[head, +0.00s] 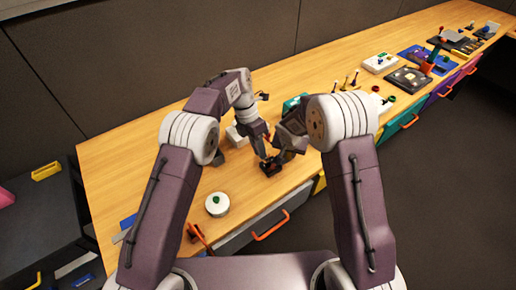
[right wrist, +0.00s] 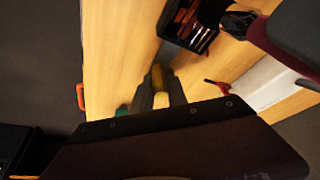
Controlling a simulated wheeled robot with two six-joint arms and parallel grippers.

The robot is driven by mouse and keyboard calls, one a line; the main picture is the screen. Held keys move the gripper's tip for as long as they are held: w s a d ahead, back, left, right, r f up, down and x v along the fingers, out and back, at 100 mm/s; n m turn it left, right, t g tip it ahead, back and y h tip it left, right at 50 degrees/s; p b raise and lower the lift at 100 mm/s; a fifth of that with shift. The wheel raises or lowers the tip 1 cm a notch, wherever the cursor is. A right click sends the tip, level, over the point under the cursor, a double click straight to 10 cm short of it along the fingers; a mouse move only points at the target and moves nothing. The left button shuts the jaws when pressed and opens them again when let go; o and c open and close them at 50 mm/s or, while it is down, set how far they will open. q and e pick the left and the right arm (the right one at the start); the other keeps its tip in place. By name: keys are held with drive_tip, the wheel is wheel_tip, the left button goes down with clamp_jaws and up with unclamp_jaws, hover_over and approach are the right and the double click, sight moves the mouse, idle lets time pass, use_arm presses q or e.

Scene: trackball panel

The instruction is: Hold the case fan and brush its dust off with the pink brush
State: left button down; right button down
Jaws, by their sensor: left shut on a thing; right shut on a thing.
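The case fan (head: 270,167) is a small dark square frame near the front edge of the wooden bench; it also shows in the right wrist view (right wrist: 190,24). My left gripper (head: 263,153) is shut on it from above. My right gripper (head: 287,151) is just right of the fan in the head view. In the right wrist view its fingers (right wrist: 159,88) are shut on a yellowish piece (right wrist: 158,76), which I take for the brush. No pink bristles can be made out, and I cannot tell whether the brush touches the fan.
A white round button box (head: 217,204) with a green top stands at the front left. An orange drawer handle (head: 271,226) sticks out below the front edge. Several panels and a white box (head: 380,63) lie along the bench to the right.

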use_arm(q)
drive_tip(key=shift+r, duration=0.1)
drive_tip(key=shift+r, duration=3.9)
use_arm(e)
drive_tip(key=c, duration=1.2)
unclamp_jaws()
drive_tip(key=shift+c, duration=0.2)
drive_tip(key=shift+r, duration=0.1)
drive_tip(key=v, duration=1.1)
drive_tip(key=shift+s+r, duration=0.2)
drive_tip(key=shift+r, duration=0.15)
drive_tip(key=o, duration=0.3)
drive_tip(key=shift+a, duration=0.1)
drive_tip(key=shift+o, duration=0.2)
